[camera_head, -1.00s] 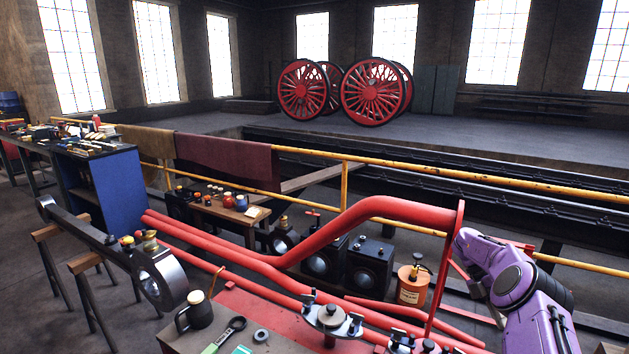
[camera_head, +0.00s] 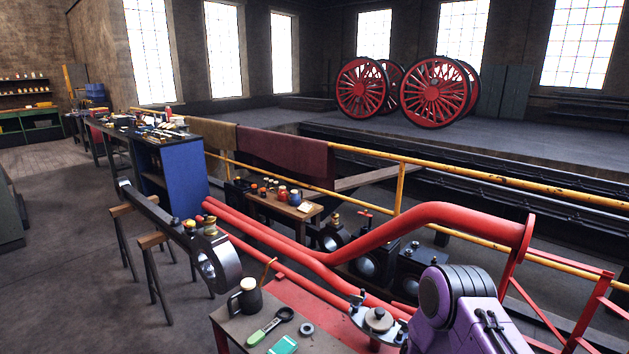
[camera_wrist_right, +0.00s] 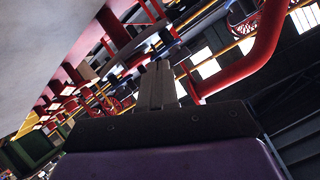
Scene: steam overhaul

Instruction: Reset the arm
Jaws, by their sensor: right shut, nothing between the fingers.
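My right arm (camera_head: 462,312), purple with black bands, rises at the lower right of the head view, in front of the red pipes. Its gripper is hidden in that view. In the right wrist view the two grey fingers of my right gripper (camera_wrist_right: 158,84) are together with nothing between them. They point over red frames and pipework, apart from anything as far as I can see. My left gripper is in neither current view.
A bench (camera_head: 232,326) at the front holds a dark mug (camera_head: 247,298), a spanner (camera_head: 270,327) and a green item (camera_head: 283,345). Thick red pipes (camera_head: 430,215) run close behind my arm. A yellow railing (camera_head: 480,182) crosses behind. The floor at left (camera_head: 75,270) is open.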

